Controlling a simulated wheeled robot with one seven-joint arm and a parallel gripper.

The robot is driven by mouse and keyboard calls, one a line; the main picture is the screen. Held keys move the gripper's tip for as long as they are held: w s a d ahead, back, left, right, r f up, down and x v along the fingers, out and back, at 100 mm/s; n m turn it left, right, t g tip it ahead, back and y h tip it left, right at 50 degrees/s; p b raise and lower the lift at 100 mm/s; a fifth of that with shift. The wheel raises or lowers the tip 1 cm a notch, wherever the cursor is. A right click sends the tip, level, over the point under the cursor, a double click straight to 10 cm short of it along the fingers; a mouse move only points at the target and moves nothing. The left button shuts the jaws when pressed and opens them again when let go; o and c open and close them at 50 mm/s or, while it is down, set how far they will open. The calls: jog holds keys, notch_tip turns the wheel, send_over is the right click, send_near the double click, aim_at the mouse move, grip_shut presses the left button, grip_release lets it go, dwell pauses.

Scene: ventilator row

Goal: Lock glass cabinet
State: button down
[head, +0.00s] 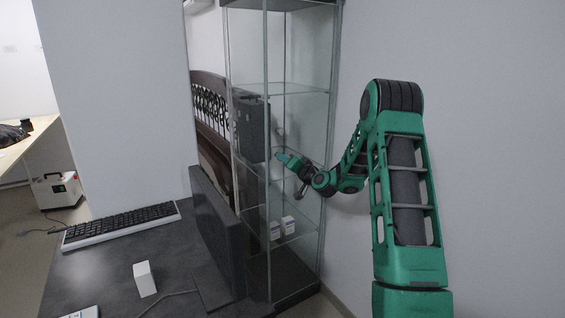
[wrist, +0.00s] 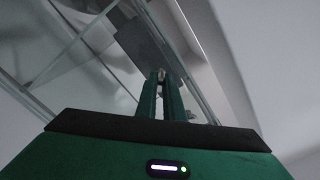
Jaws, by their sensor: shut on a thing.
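The glass cabinet (head: 304,90) stands against the wall in the middle of the head view, with a thin metal frame and clear shelves. Its framing also shows at the left of the wrist view (wrist: 82,36). My gripper (head: 279,154) reaches to the cabinet's front in the head view. In the wrist view its two green fingers (wrist: 161,80) are close together around a small pale metallic piece (wrist: 161,75), probably a key or lock part. Most of that piece is hidden by the fingers. I cannot tell whether it touches the cabinet.
A dark desk (head: 110,265) fills the lower left, with a keyboard (head: 120,223), a dark monitor (head: 215,230) and a small white box (head: 144,278). Small white boxes (head: 283,227) sit on a low cabinet shelf. A plain wall (head: 480,130) is at right.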

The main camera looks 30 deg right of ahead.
jog(key=shift+f+n, duration=0.15)
jog(key=shift+n, duration=1.95)
jog(key=shift+f+n, duration=0.1)
jog(key=shift+n, duration=2)
jog(key=c, duration=1.9)
grip_release()
jog(key=shift+o, duration=0.2)
jog(key=shift+r, duration=0.1)
jog(key=shift+s, duration=0.1)
